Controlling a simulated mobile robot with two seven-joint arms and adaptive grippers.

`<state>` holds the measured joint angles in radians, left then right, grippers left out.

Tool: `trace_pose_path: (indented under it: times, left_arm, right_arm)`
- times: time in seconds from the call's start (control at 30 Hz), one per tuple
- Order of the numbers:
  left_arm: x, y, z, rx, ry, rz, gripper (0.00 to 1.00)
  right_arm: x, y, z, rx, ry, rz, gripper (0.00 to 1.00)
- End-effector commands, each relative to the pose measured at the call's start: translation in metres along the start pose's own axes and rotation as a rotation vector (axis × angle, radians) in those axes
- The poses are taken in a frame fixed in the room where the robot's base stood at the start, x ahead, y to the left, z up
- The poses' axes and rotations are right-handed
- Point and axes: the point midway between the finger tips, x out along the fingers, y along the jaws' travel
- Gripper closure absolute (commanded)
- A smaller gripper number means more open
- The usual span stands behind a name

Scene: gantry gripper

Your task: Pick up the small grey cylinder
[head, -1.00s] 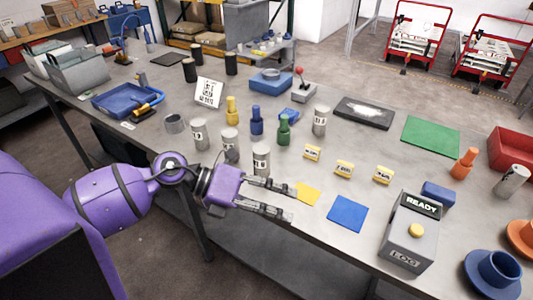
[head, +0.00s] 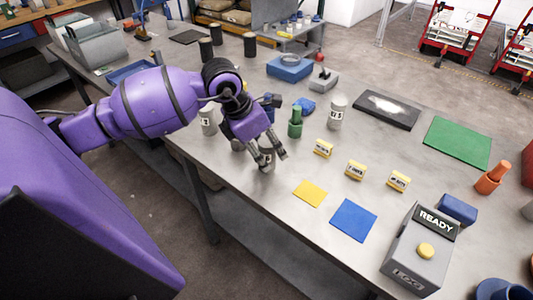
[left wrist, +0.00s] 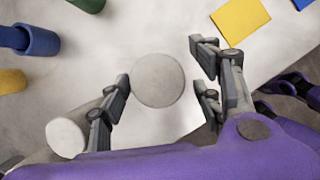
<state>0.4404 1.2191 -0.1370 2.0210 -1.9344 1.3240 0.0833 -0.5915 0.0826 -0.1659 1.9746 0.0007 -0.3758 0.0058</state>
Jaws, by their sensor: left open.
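Several grey cylinders stand upright on the table. One grey cylinder (head: 266,161) near the front edge stands between the spread fingers of my left gripper (head: 270,152). In the left wrist view its round top (left wrist: 158,81) lies between the fingers of the left gripper (left wrist: 165,85), closer to the left finger. A gap shows on the right side; I cannot tell if the left finger touches it. A second grey cylinder (left wrist: 66,138) is just outside the left finger. Other grey cylinders stand at the left (head: 208,122) and farther back (head: 336,112). My right gripper is not in view.
A green bottle (head: 295,122) and a blue one (head: 270,103) stand behind the gripper. Yellow blocks (head: 323,148), a yellow square (head: 310,193), a blue square (head: 354,220) and the READY box (head: 420,247) lie to the right. The table's front edge is close.

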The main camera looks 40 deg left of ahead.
Motion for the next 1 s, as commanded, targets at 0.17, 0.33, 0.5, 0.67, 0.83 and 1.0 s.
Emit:
trace_pose_path:
  times: [0.17, 0.33, 0.5, 0.67, 0.83, 1.0]
  left_arm:
    - [0.0141, 0.0006, 0.0003, -0.001, -0.001, 0.001, 0.41]
    - [0.015, 0.0008, -0.0002, 0.0, 0.0, 0.002, 0.41]
    - [0.0148, 0.0008, -0.0004, -0.001, 0.0, 0.001, 0.58]
    - [0.0148, 0.0008, -0.0005, -0.001, 0.001, 0.001, 0.79]
    - [0.0147, 0.0009, -0.0005, -0.001, 0.001, 0.002, 1.0]
    - [0.0139, 0.0011, 0.0004, 0.0, -0.002, 0.002, 1.0]
  right_arm:
    - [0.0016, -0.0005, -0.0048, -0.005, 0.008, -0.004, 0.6]
    - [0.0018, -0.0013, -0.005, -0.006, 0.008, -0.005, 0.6]
    - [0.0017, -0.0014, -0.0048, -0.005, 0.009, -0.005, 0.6]
    - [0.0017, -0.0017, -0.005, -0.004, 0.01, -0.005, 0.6]
    - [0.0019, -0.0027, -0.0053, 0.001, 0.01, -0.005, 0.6]
    - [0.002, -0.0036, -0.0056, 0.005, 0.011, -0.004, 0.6]
